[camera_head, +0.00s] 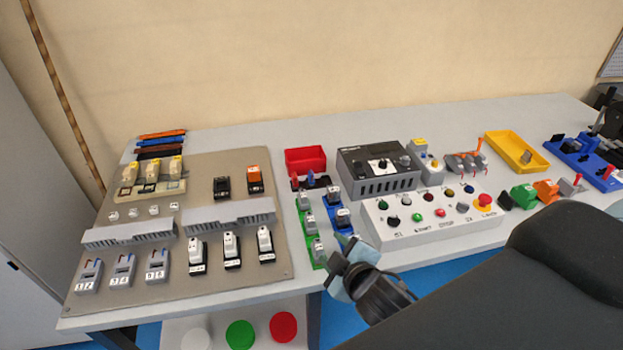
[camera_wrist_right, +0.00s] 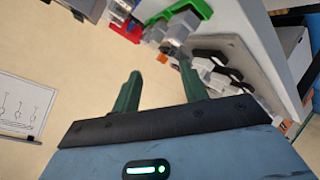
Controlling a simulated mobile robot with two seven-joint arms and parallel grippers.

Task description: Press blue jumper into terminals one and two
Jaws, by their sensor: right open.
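The terminal block labelled 1 2 (camera_head: 88,276) stands at the lower left of the beige panel (camera_head: 190,215). A small blue mark shows on its top, too small to identify as a jumper. A small rack (camera_head: 310,183) in front of the red bin holds small red and blue pieces; I cannot tell whether one is the blue jumper. My right gripper (camera_head: 346,256) is above the table's front edge, right of the panel and well away from terminals one and two. In the right wrist view its two green fingers (camera_wrist_right: 158,76) are apart with nothing between them. My left gripper is not in view.
Blocks labelled 3 4 (camera_head: 122,270) and another (camera_head: 157,265) stand beside the first. Grey ducts (camera_head: 130,232) run behind them. A green rail (camera_head: 306,228), a white button box (camera_head: 432,216), the red bin (camera_head: 305,160) and a yellow tray (camera_head: 515,151) crowd the table's middle and right.

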